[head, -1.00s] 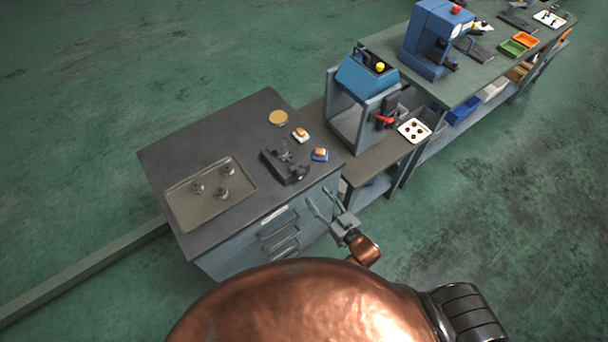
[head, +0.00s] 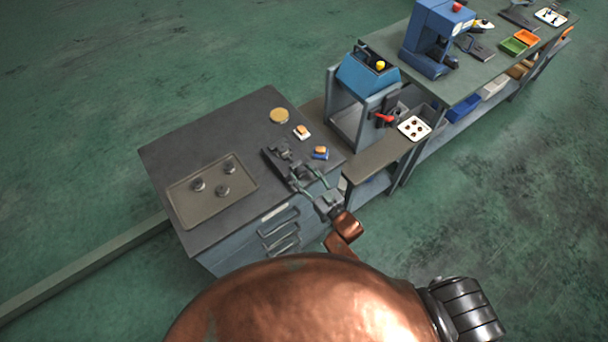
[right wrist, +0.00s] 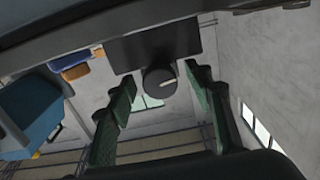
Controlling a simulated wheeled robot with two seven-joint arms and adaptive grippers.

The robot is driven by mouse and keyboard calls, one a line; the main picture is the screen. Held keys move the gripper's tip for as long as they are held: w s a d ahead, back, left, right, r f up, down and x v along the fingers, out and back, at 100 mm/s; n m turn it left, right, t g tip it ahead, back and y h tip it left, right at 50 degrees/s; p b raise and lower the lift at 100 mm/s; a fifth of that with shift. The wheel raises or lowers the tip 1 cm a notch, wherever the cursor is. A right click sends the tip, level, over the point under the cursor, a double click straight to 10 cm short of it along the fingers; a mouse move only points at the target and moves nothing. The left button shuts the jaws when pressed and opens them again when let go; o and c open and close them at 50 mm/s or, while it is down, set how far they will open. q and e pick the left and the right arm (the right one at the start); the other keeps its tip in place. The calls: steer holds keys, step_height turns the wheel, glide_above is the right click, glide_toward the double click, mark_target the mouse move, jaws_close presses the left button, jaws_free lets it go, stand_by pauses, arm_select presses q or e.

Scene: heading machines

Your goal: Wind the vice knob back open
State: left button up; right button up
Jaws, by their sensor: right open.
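The dark vice (head: 279,156) stands near the right front edge of the grey cabinet top. In the right wrist view the vice body (right wrist: 150,47) is a dark block, with the round dark knob (right wrist: 160,82) in front of it bearing a pale mark. My right gripper (head: 307,182) is open, at the front of the vice. In the right wrist view its two green-padded fingers lie on either side of the knob, with visible gaps; I cannot tell whether the tips reach past it. My left gripper is not in view.
A blue machine (head: 367,78) stands to the right.

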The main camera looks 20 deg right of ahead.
steer(key=shift+c, duration=0.2)
steer(key=shift+c, duration=0.6)
steer(key=c, duration=1)
steer(key=shift+n, duration=0.3)
